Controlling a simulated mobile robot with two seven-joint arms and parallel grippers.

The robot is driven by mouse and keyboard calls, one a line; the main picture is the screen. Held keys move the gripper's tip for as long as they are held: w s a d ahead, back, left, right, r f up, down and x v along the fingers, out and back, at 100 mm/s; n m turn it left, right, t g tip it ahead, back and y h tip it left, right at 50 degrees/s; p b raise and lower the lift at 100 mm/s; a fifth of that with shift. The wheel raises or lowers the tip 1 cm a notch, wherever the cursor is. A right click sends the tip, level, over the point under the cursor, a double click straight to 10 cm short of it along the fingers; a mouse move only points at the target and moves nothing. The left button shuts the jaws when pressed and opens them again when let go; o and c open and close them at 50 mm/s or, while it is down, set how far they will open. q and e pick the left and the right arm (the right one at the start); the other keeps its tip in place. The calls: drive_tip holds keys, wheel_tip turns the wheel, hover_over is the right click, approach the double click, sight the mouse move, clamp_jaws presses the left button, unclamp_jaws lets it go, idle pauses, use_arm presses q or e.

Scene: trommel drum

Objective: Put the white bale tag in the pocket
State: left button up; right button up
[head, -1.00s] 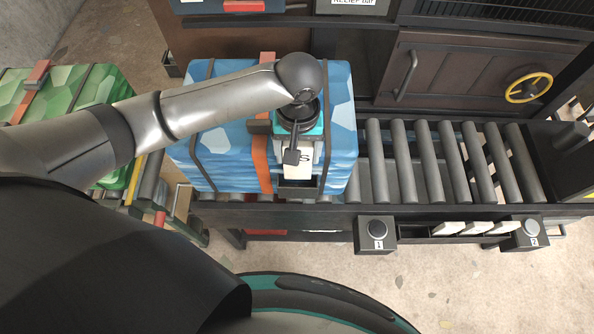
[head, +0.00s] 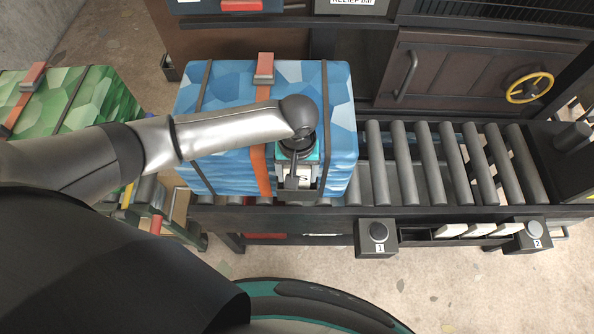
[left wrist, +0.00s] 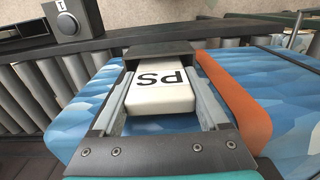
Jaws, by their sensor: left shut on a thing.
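The white bale tag (left wrist: 161,88), with black lettering, sits between the two fingers of my left gripper (head: 300,180), which is shut on it. The dark pocket (left wrist: 160,48) is on the near side of the blue bale (head: 225,95). In the left wrist view the tag's far end meets the pocket's mouth. I cannot tell how far it is inside. In the head view my gripper covers most of the tag and pocket. My right gripper is not in view.
An orange strap (head: 258,160) runs down the bale close beside the pocket. Grey conveyor rollers (head: 425,160) lie empty to the right. More white tags (head: 478,230) sit in a rack between buttons 1 and 2. A green bale (head: 75,105) stands at the left.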

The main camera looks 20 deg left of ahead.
use_arm(q)
drive_tip(key=o, duration=1.2)
drive_tip(key=shift+o, duration=0.2)
drive_tip(key=shift+r, duration=0.1)
wheel_tip(320, 180, up, 12)
drive_tip(key=shift+r+p, duration=0.1)
drive_tip(key=shift+p, duration=0.9)
